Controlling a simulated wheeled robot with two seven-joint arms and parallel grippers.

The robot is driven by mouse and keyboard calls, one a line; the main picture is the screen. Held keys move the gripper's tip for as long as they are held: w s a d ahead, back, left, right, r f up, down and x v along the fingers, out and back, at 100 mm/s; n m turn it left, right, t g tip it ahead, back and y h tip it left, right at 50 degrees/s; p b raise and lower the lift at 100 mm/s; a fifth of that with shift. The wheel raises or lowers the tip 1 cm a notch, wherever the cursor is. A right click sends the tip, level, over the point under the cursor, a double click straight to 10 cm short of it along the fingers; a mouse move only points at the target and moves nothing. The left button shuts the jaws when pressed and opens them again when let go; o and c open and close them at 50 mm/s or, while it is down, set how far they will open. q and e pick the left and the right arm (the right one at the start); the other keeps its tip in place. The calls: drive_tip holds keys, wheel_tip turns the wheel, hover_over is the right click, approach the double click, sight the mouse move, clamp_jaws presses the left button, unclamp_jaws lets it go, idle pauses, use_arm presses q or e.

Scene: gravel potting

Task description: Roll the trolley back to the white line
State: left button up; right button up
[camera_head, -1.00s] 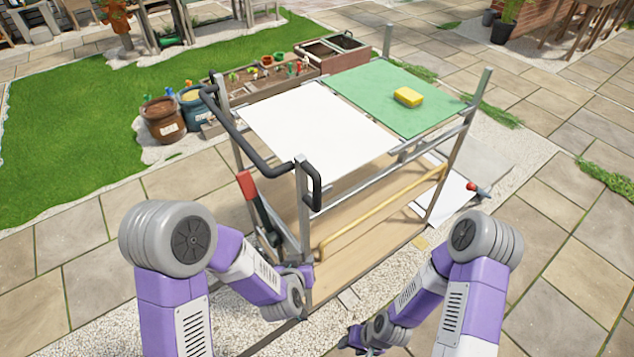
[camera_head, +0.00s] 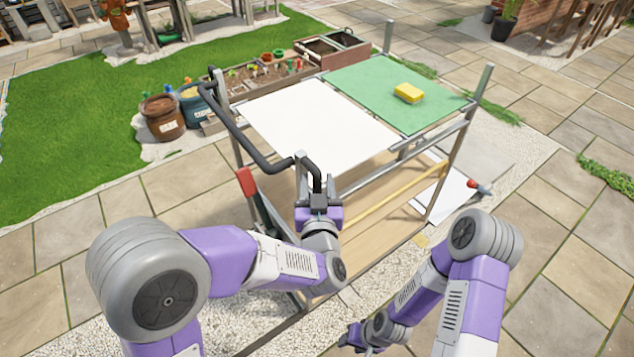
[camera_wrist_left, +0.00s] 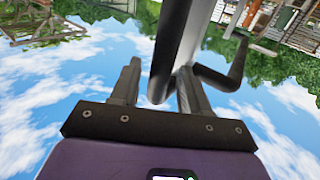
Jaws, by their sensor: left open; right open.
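The trolley (camera_head: 456,150) is a grey metal frame with a white panel and a green panel on top and a wooden lower shelf. Its black push handle (camera_head: 240,135) runs along the left side and bends at the near corner. My left gripper (camera_head: 318,192) is open at that near handle end. In the left wrist view the dark handle (camera_wrist_left: 172,50) comes down between the two spread fingers of the gripper (camera_wrist_left: 157,88); contact cannot be told. My right gripper (camera_head: 352,340) is low at the bottom, open, away from the trolley. I cannot make out a white line.
A yellow sponge (camera_head: 408,93) lies on the green panel. A red-gripped lever (camera_head: 246,182) stands at the trolley's near left. Two pots (camera_head: 162,118) and planter boxes stand beyond, left. A white board (camera_head: 448,190) lies right of the trolley. Paving at right is open.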

use_arm(q)
drive_tip(key=shift+w, duration=0.4)
clamp_jaws()
drive_tip(key=shift+a, duration=0.1)
